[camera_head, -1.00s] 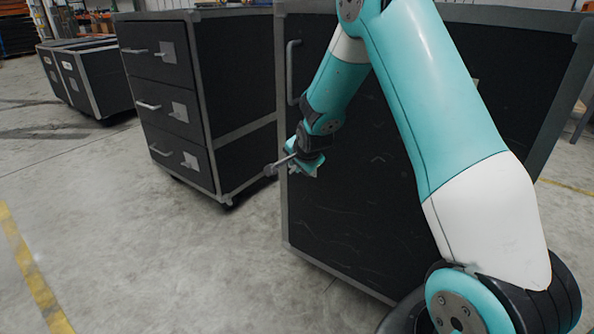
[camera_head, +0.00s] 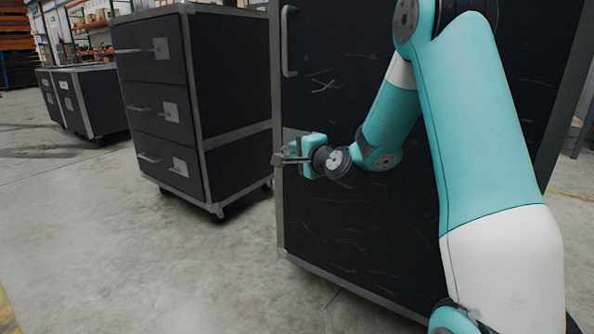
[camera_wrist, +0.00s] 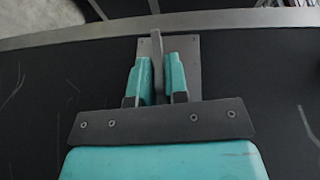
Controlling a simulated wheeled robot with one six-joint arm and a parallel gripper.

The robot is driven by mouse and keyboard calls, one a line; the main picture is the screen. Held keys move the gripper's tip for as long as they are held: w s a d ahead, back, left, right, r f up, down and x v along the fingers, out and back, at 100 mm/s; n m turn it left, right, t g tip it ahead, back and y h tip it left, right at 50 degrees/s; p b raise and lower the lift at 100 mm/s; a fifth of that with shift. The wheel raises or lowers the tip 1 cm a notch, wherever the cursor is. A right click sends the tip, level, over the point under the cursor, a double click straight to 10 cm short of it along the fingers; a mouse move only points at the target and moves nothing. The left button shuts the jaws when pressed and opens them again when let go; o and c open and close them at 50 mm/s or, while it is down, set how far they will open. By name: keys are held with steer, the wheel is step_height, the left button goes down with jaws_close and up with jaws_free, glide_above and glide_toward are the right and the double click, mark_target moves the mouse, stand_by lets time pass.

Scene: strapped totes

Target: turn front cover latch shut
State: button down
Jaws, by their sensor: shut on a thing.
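The front cover (camera_head: 350,225) is a large black panel with a grey metal frame, upright in front of me. Its latch (camera_head: 289,159) is a grey bar by the left frame edge, roughly level and reaching slightly past that edge. My gripper (camera_head: 299,157) is at the latch. In the wrist view the latch (camera_wrist: 156,47) stands between the two teal fingers of my gripper (camera_wrist: 157,82), which are shut on it. The latch's grey mounting plate (camera_wrist: 187,52) lies behind the fingers. The fingers partly hide the latch in the head view.
A grey vertical handle (camera_head: 287,42) is on the cover above the latch. A black drawer cabinet (camera_head: 230,100) on casters stands to the left, with further black cases (camera_head: 98,98) behind it. The floor (camera_head: 130,255) at left is clear.

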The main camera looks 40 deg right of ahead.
steer(key=shift+f+t+b, duration=0.3)
steer(key=shift+t+b, duration=0.2)
steer(key=shift+b, duration=0.65)
steer(key=shift+r+m, duration=0.2)
steer(key=shift+m, duration=0.1)
steer(key=c, duration=1.2)
jaws_free()
steer(key=shift+c, duration=0.2)
steer(key=shift+a+b, duration=0.1)
steer(key=shift+b, duration=0.2)
